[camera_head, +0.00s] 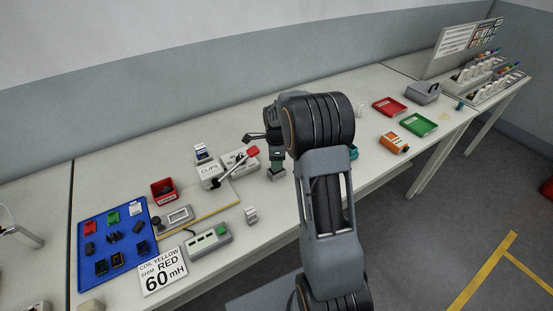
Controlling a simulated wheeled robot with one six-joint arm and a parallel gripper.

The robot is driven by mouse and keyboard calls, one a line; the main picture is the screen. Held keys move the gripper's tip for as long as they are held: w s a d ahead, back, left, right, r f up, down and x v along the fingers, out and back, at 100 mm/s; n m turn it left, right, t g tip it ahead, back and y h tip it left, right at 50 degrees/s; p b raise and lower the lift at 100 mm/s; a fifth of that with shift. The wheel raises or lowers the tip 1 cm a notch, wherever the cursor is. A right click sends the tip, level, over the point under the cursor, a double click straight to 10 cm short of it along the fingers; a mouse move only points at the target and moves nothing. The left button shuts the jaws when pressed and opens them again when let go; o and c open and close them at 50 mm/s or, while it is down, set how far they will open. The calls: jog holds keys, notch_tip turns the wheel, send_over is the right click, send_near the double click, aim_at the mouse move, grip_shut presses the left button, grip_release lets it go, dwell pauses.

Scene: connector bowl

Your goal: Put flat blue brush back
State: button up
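My gripper (263,141) is over the middle of the bench, left of my dark wrist joint. Its fingers are small and partly covered by the arm, so their opening is unclear. A small grey and green block (278,172) shows just below it; I cannot tell whether they touch. I cannot make out a flat blue brush for certain. A small blue and white item (200,151) stands behind the CLIPS box (210,174). Coloured tool tops (490,66) show in the racks at the far right; their kinds are too small to tell.
A blue tray (88,262) with several connectors lies at the left, near a red bin (163,190) and a lettered card (162,273). A red-tipped lever (252,152) stands near my gripper. Red (389,106) and green (418,125) trays lie right of my arm.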

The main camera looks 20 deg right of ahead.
notch_tip(320, 180, up, 12)
jog(key=shift+f+b, duration=0.25)
jog(key=shift+b, duration=0.05)
jog(key=s+a+r+n+t, duration=0.1)
jog(key=s+a+r+n, duration=0.25)
jog(key=s+n, duration=0.25)
jog(key=s+a+r+n+t, duration=0.1)
jog(key=s+a+r+n, duration=0.1)
jog(key=s+a+n, duration=0.3)
jog(key=s+a+f+n+t, duration=0.2)
jog(key=s+n, duration=0.9)
jog(key=shift+f, duration=0.2)
